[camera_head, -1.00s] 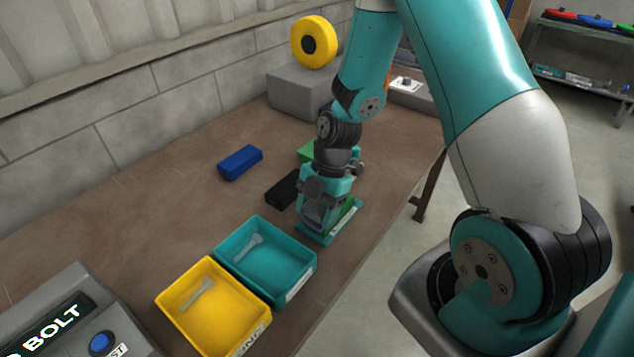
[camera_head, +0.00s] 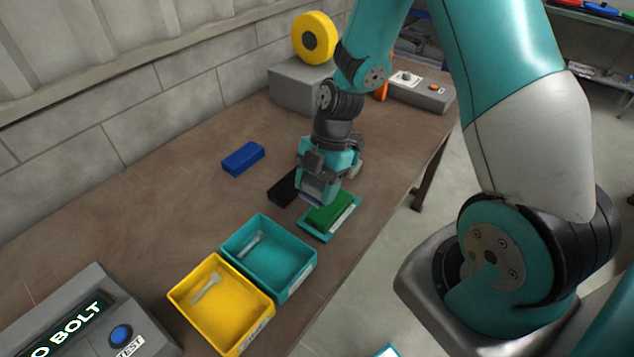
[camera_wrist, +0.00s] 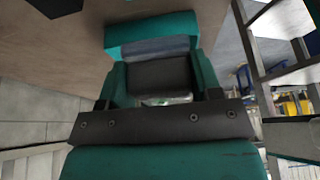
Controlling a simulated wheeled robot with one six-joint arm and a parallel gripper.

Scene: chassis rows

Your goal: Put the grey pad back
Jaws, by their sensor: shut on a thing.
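My gripper (camera_head: 318,198) points down over the bench, just left of and partly in front of a teal tray (camera_head: 322,236). It is shut on a grey pad, seen as a dark grey block (camera_wrist: 158,75) between the teal fingers in the wrist view. In the head view the pad is mostly hidden by the fingers. A green block (camera_head: 330,209) lies on the teal tray. I cannot tell whether the pad touches anything below.
A black block (camera_head: 283,189) lies left of my gripper, with a blue block (camera_head: 243,158) farther left. Teal (camera_head: 294,283) and yellow (camera_head: 240,343) bins stand in front. A grey plinth (camera_head: 292,88) holds a yellow ring (camera_head: 303,37). A grey control box (camera_head: 425,92) is behind.

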